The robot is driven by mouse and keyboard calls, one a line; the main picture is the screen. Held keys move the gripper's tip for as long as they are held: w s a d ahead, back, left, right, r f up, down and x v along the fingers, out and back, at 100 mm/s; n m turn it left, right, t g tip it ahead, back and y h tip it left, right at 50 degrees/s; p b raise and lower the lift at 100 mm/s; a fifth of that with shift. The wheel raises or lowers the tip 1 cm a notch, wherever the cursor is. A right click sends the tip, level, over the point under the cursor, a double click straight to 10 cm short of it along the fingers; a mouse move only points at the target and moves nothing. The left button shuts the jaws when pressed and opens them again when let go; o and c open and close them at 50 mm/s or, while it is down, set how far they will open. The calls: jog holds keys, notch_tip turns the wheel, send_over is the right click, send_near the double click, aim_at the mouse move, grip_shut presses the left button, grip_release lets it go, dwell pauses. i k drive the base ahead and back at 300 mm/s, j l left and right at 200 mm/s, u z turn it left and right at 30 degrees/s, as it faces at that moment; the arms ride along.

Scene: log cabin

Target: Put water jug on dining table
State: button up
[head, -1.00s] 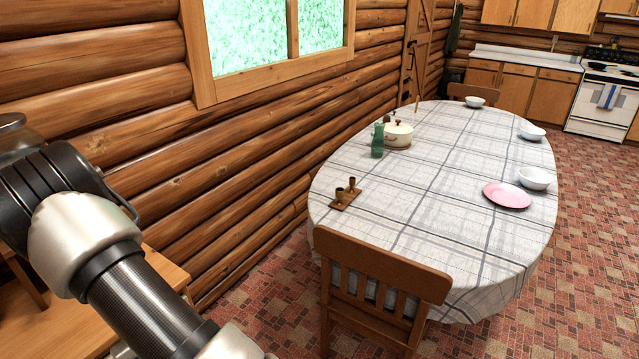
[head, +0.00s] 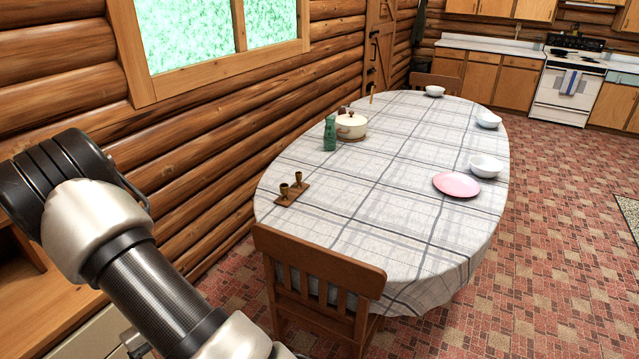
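The dining table (head: 400,215) is a long oval table under a white and grey plaid cloth, in the middle of the head view. No water jug can be made out for sure. A small green bottle-like vessel (head: 330,134) stands upright on the table's left side, beside a cream lidded pot (head: 351,125). My arm shows at the lower left, apart from the table. My gripper is out of the picture, so what it holds cannot be seen.
A wooden chair (head: 318,268) stands at the table's near end. The table also holds a pink plate (head: 456,184), white bowls (head: 486,166) and a wooden candle holder (head: 291,190). A wooden surface (head: 40,300) is at the left.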

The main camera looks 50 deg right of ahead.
aim_at(429, 230)
jog(key=k+l+z, duration=0.1)
jog(key=l, duration=0.25)
jog(key=k+l+z, duration=0.1)
jog(key=k+l, duration=0.15)
jog(key=l, duration=0.15)
jog(key=k+l+z, duration=0.1)
jog(key=l, duration=0.25)
jog(key=k+l+z, duration=0.1)
jog(key=l, duration=0.3)
jog(key=k+l+z, duration=0.1)
jog(key=k+l, duration=0.15)
jog(key=l, duration=0.15)
jog(key=k+l+z, duration=0.1)
jog(key=l, duration=0.35)
jog(key=k+l+z, duration=0.1)
jog(key=l, duration=0.3)
jog(key=k+l+z, duration=0.1)
jog(key=l, duration=0.35)
